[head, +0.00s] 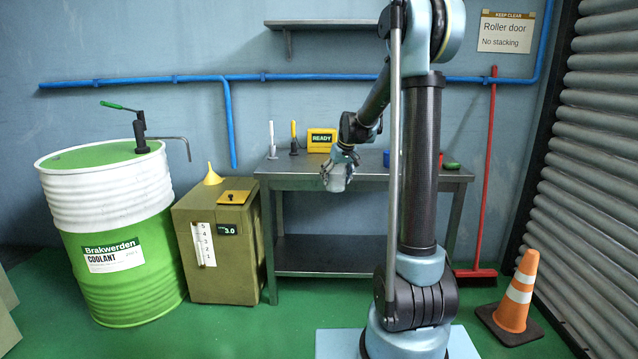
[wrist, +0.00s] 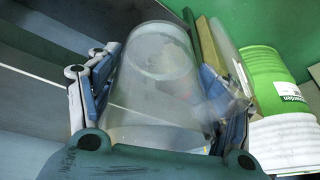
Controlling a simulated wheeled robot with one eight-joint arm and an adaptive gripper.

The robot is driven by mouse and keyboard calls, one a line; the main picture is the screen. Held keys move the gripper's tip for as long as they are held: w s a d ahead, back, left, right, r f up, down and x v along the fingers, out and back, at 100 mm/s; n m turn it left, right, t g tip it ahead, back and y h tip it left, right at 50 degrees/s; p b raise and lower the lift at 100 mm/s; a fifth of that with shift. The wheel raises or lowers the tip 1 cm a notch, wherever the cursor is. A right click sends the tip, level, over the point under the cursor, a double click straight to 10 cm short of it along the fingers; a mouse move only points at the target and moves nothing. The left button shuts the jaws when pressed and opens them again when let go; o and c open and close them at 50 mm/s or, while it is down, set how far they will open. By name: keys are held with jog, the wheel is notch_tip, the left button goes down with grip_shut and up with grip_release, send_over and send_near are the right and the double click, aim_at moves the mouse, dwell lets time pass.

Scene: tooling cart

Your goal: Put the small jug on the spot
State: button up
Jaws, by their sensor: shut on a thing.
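The small jug (head: 336,182) is a pale, see-through vessel held in my gripper (head: 341,168), in front of the steel cart's top and clear of it. In the wrist view the jug (wrist: 155,85) fills the middle, tilted in the picture, with a finger of my gripper (wrist: 160,90) pressed on each side. It looks clear, and I cannot tell what is in it. No marked spot can be made out in either view; my arm and gripper hide part of the cart top.
The steel cart (head: 290,172) carries a white marker (head: 272,140), a yellow marker (head: 294,138), a yellow sign (head: 321,140), a blue item (head: 386,158) and a green item (head: 452,165). A box (head: 220,250) with a funnel (head: 212,175) and a coolant drum (head: 110,240) stand left. A cone (head: 518,290) stands right.

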jog(key=s+d+f+m+t+h, duration=0.1)
jog(key=d+f+m, duration=0.3)
jog(key=d+f, duration=0.7)
jog(key=shift+d+f+h, duration=0.15)
jog(key=shift+d+h, duration=0.15)
jog(key=shift+d, duration=0.65)
jog(key=s+f, duration=0.1)
jog(key=f, duration=0.7)
jog(key=s+f, duration=0.1)
jog(key=f, duration=0.3)
jog(key=shift+s+f, duration=0.15)
jog(key=shift+s, duration=0.15)
jog(key=shift+c, duration=0.2)
jog(key=shift+s+f, duration=0.35)
jog(key=shift+f, duration=0.35)
